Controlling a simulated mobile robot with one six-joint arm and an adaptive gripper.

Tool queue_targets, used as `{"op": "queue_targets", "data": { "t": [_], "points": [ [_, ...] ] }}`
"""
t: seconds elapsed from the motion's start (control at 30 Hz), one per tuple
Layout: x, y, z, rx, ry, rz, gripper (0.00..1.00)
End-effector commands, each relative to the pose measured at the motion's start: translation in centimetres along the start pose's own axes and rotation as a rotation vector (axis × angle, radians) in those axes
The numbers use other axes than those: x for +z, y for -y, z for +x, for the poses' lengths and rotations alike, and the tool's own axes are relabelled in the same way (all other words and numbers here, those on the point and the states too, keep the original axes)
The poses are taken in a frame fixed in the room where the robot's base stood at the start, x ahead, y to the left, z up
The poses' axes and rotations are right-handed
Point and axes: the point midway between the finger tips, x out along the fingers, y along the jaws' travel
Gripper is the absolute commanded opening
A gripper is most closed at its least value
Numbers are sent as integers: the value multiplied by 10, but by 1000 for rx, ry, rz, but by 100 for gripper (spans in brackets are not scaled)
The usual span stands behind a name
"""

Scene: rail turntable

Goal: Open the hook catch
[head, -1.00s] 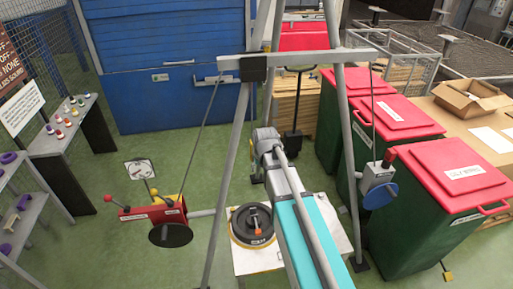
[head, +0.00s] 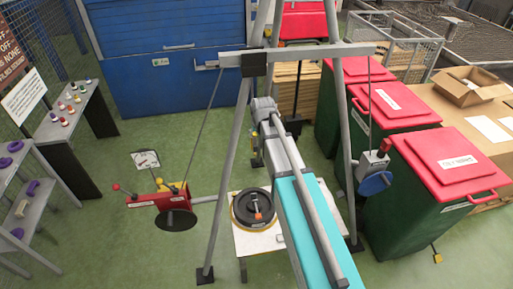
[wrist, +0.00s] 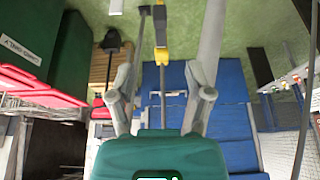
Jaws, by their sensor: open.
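My gripper (wrist: 161,82) is in the wrist view with its two grey fingers spread apart and nothing clamped between them. A yellow and black part (wrist: 161,42) on a thin rod shows beyond and between the fingers; whether it touches them I cannot tell. I cannot make out for certain which part is the hook catch. In the head view my arm reaches forward between the legs of a grey frame, and its far end hides the fingers.
Red-lidded green bins (head: 412,215) stand right. Blue shutters (head: 165,70) close the back.

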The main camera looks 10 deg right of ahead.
Motion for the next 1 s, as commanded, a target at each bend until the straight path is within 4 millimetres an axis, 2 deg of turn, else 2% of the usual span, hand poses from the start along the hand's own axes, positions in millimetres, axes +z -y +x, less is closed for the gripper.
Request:
{"op": "queue_targets", "data": {
  "t": [0.37, 1.0],
  "points": [
    [1, 0, 15, 0, 0, 1, 66],
    [1, -1, 67, 1, 0, 2, 66]
  ]
}}
